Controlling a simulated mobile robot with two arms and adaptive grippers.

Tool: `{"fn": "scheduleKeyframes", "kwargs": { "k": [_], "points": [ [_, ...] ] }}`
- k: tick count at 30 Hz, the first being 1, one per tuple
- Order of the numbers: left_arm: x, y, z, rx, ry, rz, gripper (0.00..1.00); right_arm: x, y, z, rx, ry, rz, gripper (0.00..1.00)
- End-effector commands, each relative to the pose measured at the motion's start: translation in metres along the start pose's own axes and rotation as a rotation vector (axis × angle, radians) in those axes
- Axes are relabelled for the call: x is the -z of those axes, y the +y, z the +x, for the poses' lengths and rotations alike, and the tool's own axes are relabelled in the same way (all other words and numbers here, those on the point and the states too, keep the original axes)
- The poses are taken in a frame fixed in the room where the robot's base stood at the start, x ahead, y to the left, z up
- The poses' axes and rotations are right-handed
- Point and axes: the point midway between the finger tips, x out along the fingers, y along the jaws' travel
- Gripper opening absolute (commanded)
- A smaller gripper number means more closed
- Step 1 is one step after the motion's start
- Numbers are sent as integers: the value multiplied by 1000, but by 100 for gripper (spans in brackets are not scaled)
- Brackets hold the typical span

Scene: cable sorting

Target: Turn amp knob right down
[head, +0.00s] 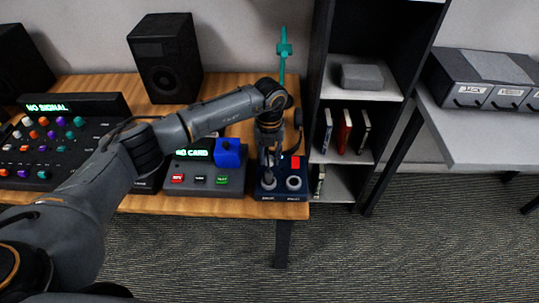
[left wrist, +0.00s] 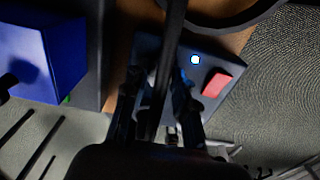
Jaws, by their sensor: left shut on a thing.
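The amp (head: 282,194) is a small dark blue box at the right front corner of the wooden table. Two round knobs sit on its top, a left knob (head: 268,184) and a right knob (head: 294,183). A red switch (head: 295,162) stands behind them, and it also shows in the left wrist view (left wrist: 217,85) beside a lit white-blue light (left wrist: 195,60). My left gripper (head: 267,176) points down over the amp and is shut at the left knob. In the left wrist view my fingers (left wrist: 160,115) hide most of the knob. My right gripper is not in view.
A grey box (head: 205,184) with coloured buttons and a blue block (head: 228,153) stands close left of the amp. A mixer (head: 75,150) and a speaker (head: 166,58) are further left. A teal stand (head: 284,50) is behind. A shelf (head: 340,125) stands to the right.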

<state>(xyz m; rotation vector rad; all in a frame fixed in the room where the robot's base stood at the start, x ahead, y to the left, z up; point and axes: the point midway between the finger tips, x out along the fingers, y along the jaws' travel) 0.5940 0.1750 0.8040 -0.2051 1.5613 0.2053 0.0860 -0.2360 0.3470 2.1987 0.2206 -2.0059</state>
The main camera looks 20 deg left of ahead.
Motion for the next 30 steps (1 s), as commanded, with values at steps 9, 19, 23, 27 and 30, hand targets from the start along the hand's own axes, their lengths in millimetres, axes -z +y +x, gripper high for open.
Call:
{"fn": "scheduleKeyframes", "kwargs": {
  "k": [9, 19, 23, 27, 30],
  "points": [
    [0, 0, 0, 0, 0, -36, 0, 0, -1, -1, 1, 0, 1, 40],
    [0, 0, 0, 0, 0, -35, 37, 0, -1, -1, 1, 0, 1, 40],
    [0, 0, 0, 0, 0, -35, 50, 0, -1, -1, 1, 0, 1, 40],
    [0, 0, 0, 0, 0, -34, 50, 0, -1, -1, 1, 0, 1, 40],
    [0, 0, -1, 0, -1, -34, 50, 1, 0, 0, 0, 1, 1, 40]
  ]
}}
